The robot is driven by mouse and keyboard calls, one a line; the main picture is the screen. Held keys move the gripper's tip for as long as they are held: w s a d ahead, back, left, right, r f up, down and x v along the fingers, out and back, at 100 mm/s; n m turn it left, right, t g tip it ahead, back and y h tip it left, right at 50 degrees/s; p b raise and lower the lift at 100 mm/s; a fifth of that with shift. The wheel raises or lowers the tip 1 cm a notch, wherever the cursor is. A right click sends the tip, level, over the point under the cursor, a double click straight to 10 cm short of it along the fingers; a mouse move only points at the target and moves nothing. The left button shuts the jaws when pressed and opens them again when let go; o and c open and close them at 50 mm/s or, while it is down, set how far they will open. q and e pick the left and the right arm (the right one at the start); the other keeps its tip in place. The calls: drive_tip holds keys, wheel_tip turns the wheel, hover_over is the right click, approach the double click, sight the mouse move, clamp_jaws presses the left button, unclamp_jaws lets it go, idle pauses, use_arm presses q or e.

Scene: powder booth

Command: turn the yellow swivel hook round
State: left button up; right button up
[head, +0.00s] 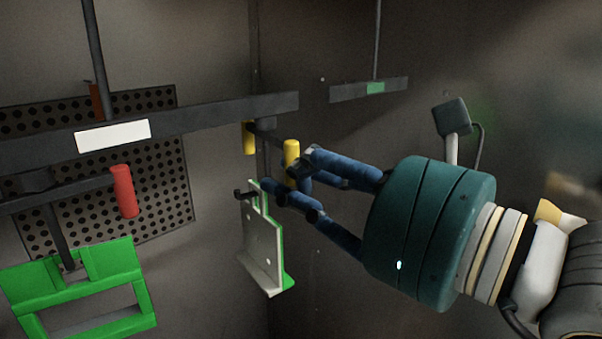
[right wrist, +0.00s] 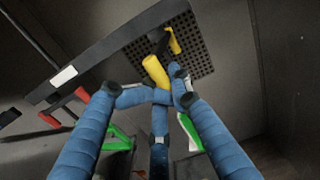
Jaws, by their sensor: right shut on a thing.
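The yellow swivel hook shows two yellow grips below the right end of a dark overhead bar. Its near grip (head: 291,152) is upright between my right gripper's fingers, and its far grip (head: 248,138) is behind to the left. My right gripper (head: 294,177) reaches in from the right with blue fingers and is shut on the near grip. In the right wrist view the near yellow grip (right wrist: 155,72) meets the fingertips. A bracket-shaped plate (head: 262,248), pale grey with green edges, hangs below the hook. The fingers hide part of the hook. My left gripper is not in view.
The dark bar (head: 225,112) with a white label crosses the left. A red grip (head: 123,190) and a green frame (head: 72,262) hang there. A perforated panel (head: 160,150) is behind. A smaller bar (head: 345,92) with a green label hangs farther back.

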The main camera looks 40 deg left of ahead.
drive_tip(key=shift+o, duration=0.2)
drive_tip(key=shift+s+a+r+b, duration=0.1)
drive_tip(key=shift+s+a+b, duration=0.2)
drive_tip(key=shift+s+a, duration=0.25)
drive_tip(key=shift+s+a+r+b, duration=0.1)
drive_tip(key=shift+s+a+b, duration=0.2)
drive_tip(key=shift+s, duration=0.45)
drive_tip(key=shift+s+a+b, duration=0.35)
drive_tip(key=shift+s+a, duration=0.05)
drive_tip(key=shift+a, duration=0.45)
drive_tip(key=shift+s+a+b, duration=0.15)
drive_tip(key=shift+a+b, duration=0.2)
drive_tip(key=shift+a, duration=0.55)
drive_tip(key=shift+c, duration=0.2)
drive_tip(key=shift+a, duration=0.35)
drive_tip(key=o, duration=0.5)
drive_tip(key=shift+c, duration=0.2)
drive_tip(key=shift+o, duration=0.6)
drive_tip(key=shift+w+d+f, duration=0.1)
drive_tip(key=shift+w+d, duration=0.05)
drive_tip(key=shift+w, duration=0.05)
